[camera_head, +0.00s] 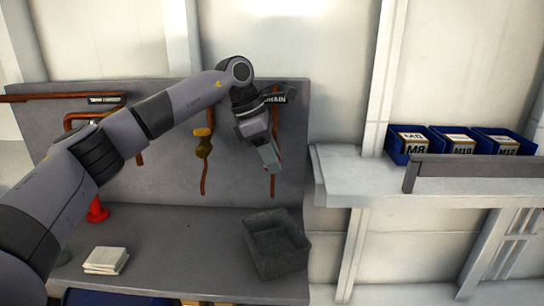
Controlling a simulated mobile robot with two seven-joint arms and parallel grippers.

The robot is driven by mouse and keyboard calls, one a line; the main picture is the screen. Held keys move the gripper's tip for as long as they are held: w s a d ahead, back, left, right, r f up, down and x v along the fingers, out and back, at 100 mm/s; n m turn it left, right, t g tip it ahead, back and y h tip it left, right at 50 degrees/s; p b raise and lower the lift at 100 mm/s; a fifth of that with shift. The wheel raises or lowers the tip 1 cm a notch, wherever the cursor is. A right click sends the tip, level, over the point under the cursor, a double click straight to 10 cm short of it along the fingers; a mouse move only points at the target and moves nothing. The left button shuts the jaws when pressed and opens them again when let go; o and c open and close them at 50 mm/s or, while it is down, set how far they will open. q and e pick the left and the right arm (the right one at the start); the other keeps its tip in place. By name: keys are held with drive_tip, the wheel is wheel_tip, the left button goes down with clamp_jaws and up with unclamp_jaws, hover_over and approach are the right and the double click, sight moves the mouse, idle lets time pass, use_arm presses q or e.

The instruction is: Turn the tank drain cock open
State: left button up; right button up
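My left arm reaches in from the left across the grey panel. My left gripper (270,162) points down in front of the copper drain pipe (273,186). A dark label (276,97) above the wrist shows letters that read like "DRAIN". The drain cock itself is hidden behind my gripper and wrist, so its handle position does not show. I cannot tell whether the gripper touches it, nor whether the fingers are open or shut. My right gripper is out of view.
A brass valve (203,145) hangs on a copper pipe left of the gripper. Below are a dark grey bin (279,268), white cloths (105,260) and a red object (97,211). Blue boxes (411,130) stand on the right shelf (360,172).

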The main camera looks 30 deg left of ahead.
use_arm(q)
drive_tip(key=c, duration=0.4)
